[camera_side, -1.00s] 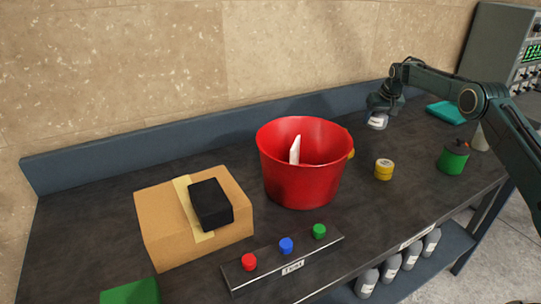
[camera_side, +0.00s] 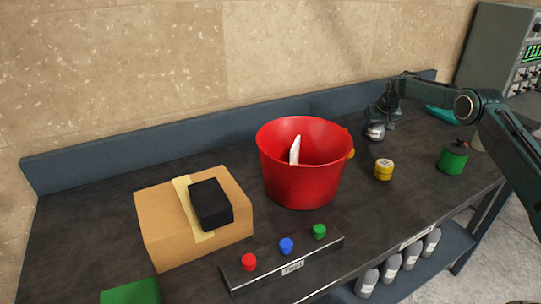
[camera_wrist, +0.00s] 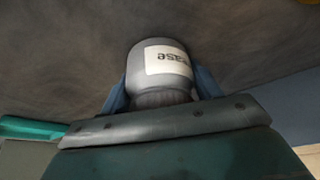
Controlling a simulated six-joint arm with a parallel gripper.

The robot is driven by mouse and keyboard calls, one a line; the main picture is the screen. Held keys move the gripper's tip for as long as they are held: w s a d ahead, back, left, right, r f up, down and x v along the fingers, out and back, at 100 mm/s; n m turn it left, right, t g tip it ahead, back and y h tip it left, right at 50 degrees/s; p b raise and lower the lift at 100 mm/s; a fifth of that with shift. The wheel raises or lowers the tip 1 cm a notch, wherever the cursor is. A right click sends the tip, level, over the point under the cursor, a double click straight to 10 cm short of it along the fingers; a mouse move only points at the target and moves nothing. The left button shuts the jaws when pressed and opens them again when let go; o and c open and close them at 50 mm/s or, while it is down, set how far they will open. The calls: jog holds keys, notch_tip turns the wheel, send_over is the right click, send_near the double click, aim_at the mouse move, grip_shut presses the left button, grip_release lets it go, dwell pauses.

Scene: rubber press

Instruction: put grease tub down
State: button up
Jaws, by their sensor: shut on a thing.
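The grease tub (camera_side: 376,132) is a small grey tub with a white label, near the back right of the dark bench. In the wrist view the tub (camera_wrist: 160,62) shows its label upside down, with the letters "ease" readable. My gripper (camera_side: 380,122) is shut on it, with a blue finger on each side of its neck in the wrist view (camera_wrist: 160,95). The tub is at or just above the bench top; I cannot tell whether it touches.
A red bucket (camera_side: 300,180) with a white thing inside stands to the left. A yellow tin (camera_side: 383,170) and a green can (camera_side: 452,160) stand nearer the front right. A teal object (camera_side: 441,114) lies behind my arm.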

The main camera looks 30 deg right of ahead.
jog(key=o, duration=1.2)
jog(key=shift+f, duration=0.15)
jog(key=shift+v, duration=6.2)
